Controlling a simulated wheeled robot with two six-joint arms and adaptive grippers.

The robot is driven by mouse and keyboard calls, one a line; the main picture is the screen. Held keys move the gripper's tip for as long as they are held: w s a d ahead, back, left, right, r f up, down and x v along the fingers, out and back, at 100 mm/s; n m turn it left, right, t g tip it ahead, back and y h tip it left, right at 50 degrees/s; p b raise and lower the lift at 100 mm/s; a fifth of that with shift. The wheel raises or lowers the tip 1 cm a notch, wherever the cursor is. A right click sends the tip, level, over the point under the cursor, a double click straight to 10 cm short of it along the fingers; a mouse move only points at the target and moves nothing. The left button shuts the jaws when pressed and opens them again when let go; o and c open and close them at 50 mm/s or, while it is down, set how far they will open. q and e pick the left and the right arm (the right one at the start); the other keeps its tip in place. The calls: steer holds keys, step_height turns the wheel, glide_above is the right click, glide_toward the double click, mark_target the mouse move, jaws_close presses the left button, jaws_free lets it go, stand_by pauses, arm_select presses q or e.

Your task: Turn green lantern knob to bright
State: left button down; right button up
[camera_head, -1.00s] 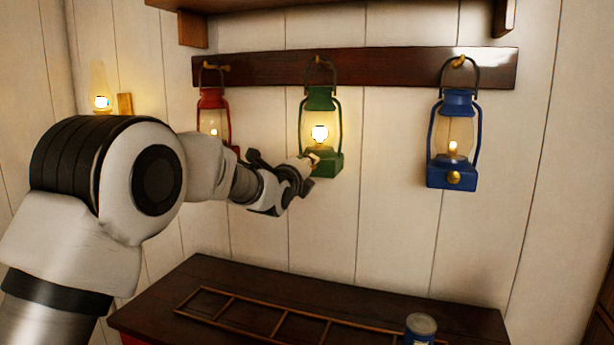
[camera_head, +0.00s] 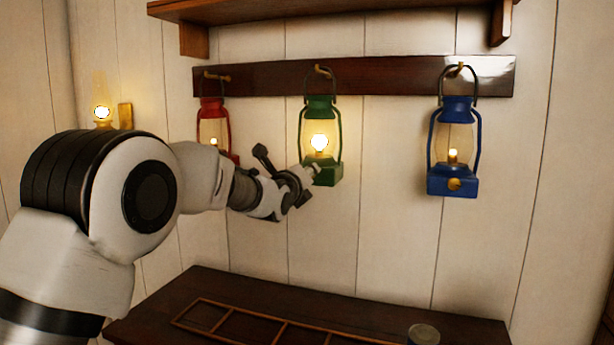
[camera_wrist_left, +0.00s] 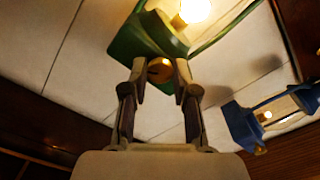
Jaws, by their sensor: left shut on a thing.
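The green lantern (camera_head: 321,172) hangs on a brass hook of the wall rail, with a large bright glow in its glass. Its round brass knob (camera_wrist_left: 160,70) is on the front of its base, seen in the left wrist view. My left gripper (camera_head: 307,180) reaches in from the left at the lantern's base. Its two fingers are shut on the knob, one on each side, and the hand is rolled over at a slant. In the head view the gripper hides most of the knob. My right gripper is not in view.
A red lantern (camera_head: 212,113) hangs left, partly behind my arm, and a blue lantern (camera_head: 453,183) hangs right; both glow smaller. A lit wall lamp (camera_head: 102,113) is far left. Below is a dark tabletop (camera_head: 330,303) with a wooden frame and a can (camera_head: 423,335).

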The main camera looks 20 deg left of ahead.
arm_select(q)
steer(key=c, duration=0.9)
jaws_free()
steer(key=shift+f, duration=0.15)
steer(key=s, duration=1.2)
steer(key=shift+a, duration=0.25)
